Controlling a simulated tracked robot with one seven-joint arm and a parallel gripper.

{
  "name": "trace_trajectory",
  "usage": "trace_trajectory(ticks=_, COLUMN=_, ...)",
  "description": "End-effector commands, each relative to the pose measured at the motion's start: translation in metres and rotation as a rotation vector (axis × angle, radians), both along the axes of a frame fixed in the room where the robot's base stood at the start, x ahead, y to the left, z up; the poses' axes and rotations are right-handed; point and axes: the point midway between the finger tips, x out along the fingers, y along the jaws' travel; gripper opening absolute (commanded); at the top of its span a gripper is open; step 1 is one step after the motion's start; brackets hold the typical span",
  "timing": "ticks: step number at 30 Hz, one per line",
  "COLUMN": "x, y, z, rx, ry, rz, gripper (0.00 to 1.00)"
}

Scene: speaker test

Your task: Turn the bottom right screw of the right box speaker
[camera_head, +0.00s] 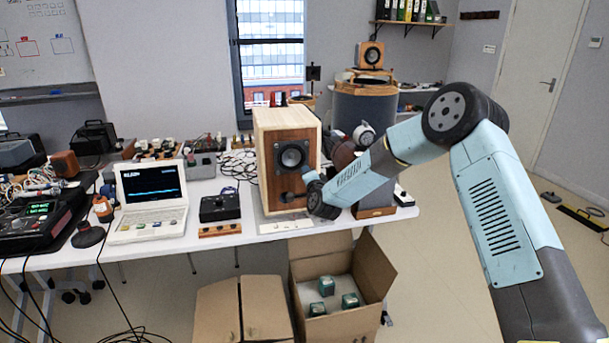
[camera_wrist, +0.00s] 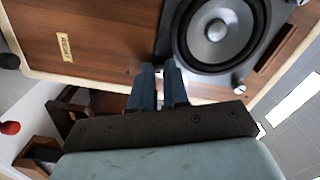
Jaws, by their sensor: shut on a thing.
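The box speaker (camera_head: 266,180) stands upright on the table, with a pale wood edge, a brown front and a dark round driver (camera_head: 291,157). In the wrist view the driver (camera_wrist: 215,30) fills the upper right, with a silver screw (camera_wrist: 240,89) at one frame corner. My gripper (camera_head: 309,177) reaches the lower right of the driver in the head view. In the wrist view my gripper (camera_wrist: 160,68) has its two blue fingers close together at another corner of the frame.
A white laptop (camera_head: 150,222) and a black box (camera_head: 219,207) stand left on the table (camera_head: 245,232). An open cardboard box (camera_head: 372,268) with small boxes inside is on the floor below. A dark cylinder (camera_head: 362,105) stands behind the speaker. The floor at right is mostly clear.

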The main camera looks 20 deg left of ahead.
Motion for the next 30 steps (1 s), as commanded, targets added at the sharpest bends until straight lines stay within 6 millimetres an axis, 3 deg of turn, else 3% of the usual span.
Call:
trace_trajectory(ticks=22, x=-0.0022, y=0.0008, z=-0.0054, rx=0.072, ry=0.057, rz=0.004, gripper=0.00)
trace_trajectory(ticks=23, x=-0.0023, y=0.0009, z=-0.0054, rx=0.072, ry=0.057, rz=0.004, gripper=0.16)
trace_trajectory(ticks=30, x=-0.0011, y=0.0003, z=-0.0030, rx=0.074, ry=0.053, rz=0.002, gripper=0.39)
